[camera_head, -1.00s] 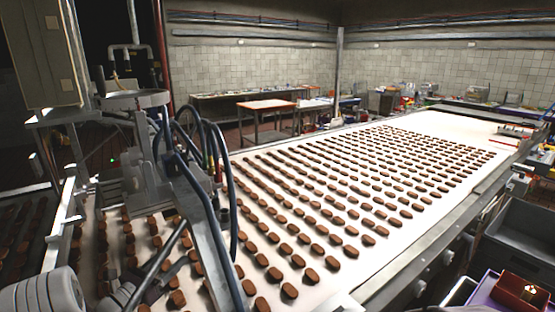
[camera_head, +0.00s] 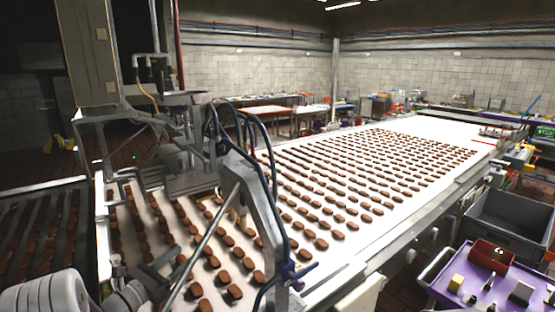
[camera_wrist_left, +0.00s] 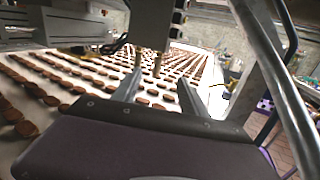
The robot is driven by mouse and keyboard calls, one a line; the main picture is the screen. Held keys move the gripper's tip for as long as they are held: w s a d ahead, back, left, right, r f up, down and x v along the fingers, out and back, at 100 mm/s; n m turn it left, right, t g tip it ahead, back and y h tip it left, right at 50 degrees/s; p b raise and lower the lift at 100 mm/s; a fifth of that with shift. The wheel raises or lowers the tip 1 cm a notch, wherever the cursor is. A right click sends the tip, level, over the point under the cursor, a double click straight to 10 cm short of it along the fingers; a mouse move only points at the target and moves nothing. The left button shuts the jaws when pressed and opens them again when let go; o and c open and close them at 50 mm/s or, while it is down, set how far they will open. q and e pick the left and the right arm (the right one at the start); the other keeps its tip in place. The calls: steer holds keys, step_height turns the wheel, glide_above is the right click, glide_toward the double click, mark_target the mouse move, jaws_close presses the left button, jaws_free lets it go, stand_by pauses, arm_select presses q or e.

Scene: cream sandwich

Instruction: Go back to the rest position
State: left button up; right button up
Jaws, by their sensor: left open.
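My left arm comes in at the bottom left of the head view. My left gripper (camera_head: 166,264) is over the near left part of the conveyor belt (camera_head: 345,245). In the left wrist view the two fingers of the gripper (camera_wrist_left: 158,93) stand apart with nothing held between them. Rows of brown biscuits (camera_head: 310,180) lie on the white belt; they also show beyond the fingers in the wrist view (camera_wrist_left: 85,72). My right gripper is not in view.
A grey metal machine frame (camera_head: 262,205) with blue hoses stands close to my left gripper, over the belt. Tables line the back wall.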

arm_select(q)
steer(key=s+d+r+m+g+h, duration=0.1)
steer(key=d+r+m+g+h, duration=0.1)
steer(key=d, duration=0.4)
steer(key=s+d+r+m+g+h, duration=0.2)
steer(key=d+m, duration=0.1)
steer(key=d, duration=0.4)
steer(key=s+d+f+m+g, duration=0.5)
steer(key=s+d+m+g, duration=0.35)
steer(key=s+d, duration=0.4)
steer(key=s+a+f+m+g+y, duration=0.3)
steer(key=s+f+m+g+y, duration=0.35)
steer(key=s, duration=0.55)
steer(key=a+f+m+t+y, duration=0.2)
steer(key=a+f+m+y, duration=0.1)
steer(key=a, duration=0.3)
steer(key=a+f+m+t+y, duration=0.2)
steer(key=a+f+m+y, duration=0.1)
steer(key=a+m, duration=0.3)
steer(key=shift+w+a+f, duration=0.15)
steer(key=shift+a, duration=0.15)
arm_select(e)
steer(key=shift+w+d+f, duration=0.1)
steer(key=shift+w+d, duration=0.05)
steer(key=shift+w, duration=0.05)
